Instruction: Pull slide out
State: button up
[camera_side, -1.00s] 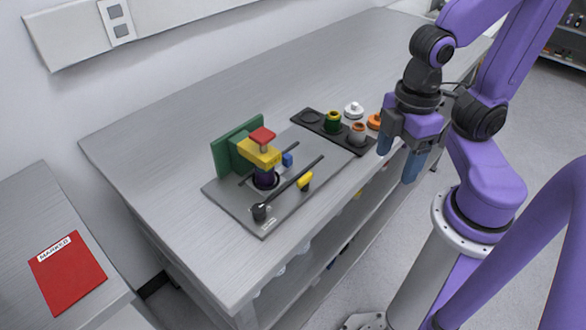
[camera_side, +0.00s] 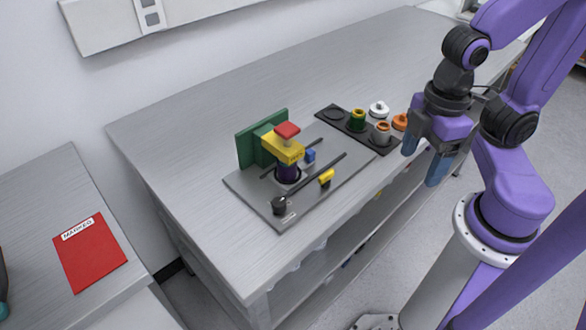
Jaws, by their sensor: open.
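The interferometer stands on a grey base plate (camera_side: 325,190) on the bench. It has a green upright (camera_side: 250,145), a yellow arm (camera_side: 281,150) with a red top (camera_side: 287,130), and a dark purple cylinder (camera_side: 288,172) below. Two dark rods run across the plate; the front one has a black knob (camera_side: 280,206) at its near-left end, and a yellow block (camera_side: 327,176) sits beside it. A small blue block (camera_side: 310,155) is behind. I cannot tell which part is the slide. My gripper (camera_side: 422,168) is open and empty, fingers down, right of the plate and apart from it.
A black tray (camera_side: 333,114) behind the plate carries a green part (camera_side: 358,118) and a grey part (camera_side: 381,132). A red labelled sheet (camera_side: 90,255) lies on the left table. The bench's back left is clear.

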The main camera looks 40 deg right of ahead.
jog(key=c, duration=0.4)
jog(key=shift+w+a+r, duration=0.1)
jog(key=shift+w+a, duration=0.05)
jog(key=shift+w, duration=0.1)
jog(key=shift+c, duration=0.4)
notch_tip(320, 180, up, 7)
jog(key=n, duration=0.5)
send_over(312, 150)
notch_tip(312, 150, down, 18)
jog(key=shift+w+r, duration=0.1)
jog(key=shift+r, duration=0.1)
grip_shut()
